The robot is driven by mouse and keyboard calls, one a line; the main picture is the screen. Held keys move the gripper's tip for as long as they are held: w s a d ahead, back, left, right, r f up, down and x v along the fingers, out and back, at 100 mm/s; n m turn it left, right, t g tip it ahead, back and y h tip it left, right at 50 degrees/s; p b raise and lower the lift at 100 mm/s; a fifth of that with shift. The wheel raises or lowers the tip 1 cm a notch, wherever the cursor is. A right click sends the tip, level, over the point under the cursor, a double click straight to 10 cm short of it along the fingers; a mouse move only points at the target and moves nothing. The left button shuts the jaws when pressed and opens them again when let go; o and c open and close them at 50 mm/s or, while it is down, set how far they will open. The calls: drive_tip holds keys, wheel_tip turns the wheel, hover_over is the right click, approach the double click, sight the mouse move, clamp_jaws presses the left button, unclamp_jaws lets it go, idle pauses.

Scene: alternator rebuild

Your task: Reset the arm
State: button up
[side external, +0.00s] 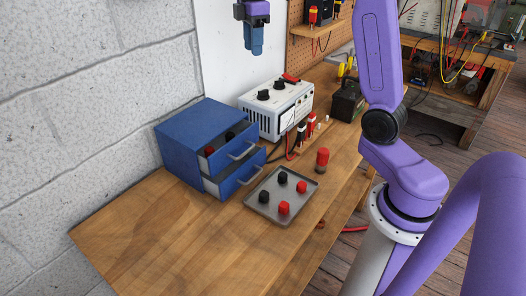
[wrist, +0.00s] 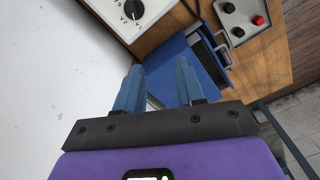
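My gripper (side external: 254,48) is high up at the back, in front of the white board and above the bench. In the wrist view its two blue fingers (wrist: 158,75) stand apart with nothing between them, so it is open and empty. Its fingertips are not near any object on the bench. My purple arm stands at the right in the side view.
A blue cabinet (side external: 180,148) has both drawers pulled out; the upper holds red and black parts. A tray (side external: 263,208) holds several red and black knobs. A red-topped part (side external: 322,157) stands beside it. A white instrument (side external: 262,110) stands behind. The bench's front left is clear.

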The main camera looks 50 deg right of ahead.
drive_tip(key=s+a+f, duration=0.3)
drive_tip(key=s+a, duration=0.4)
drive_tip(key=s+a+f, duration=0.3)
drive_tip(key=s+a, duration=0.4)
drive_tip(key=a, duration=0.1)
drive_tip(key=s+f, duration=0.3)
drive_tip(key=s, duration=0.6)
drive_tip(key=s+f, duration=0.4)
drive_tip(key=s, duration=0.4)
drive_tip(key=shift+s+d+f, duration=0.2)
drive_tip(key=shift+s, duration=0.15)
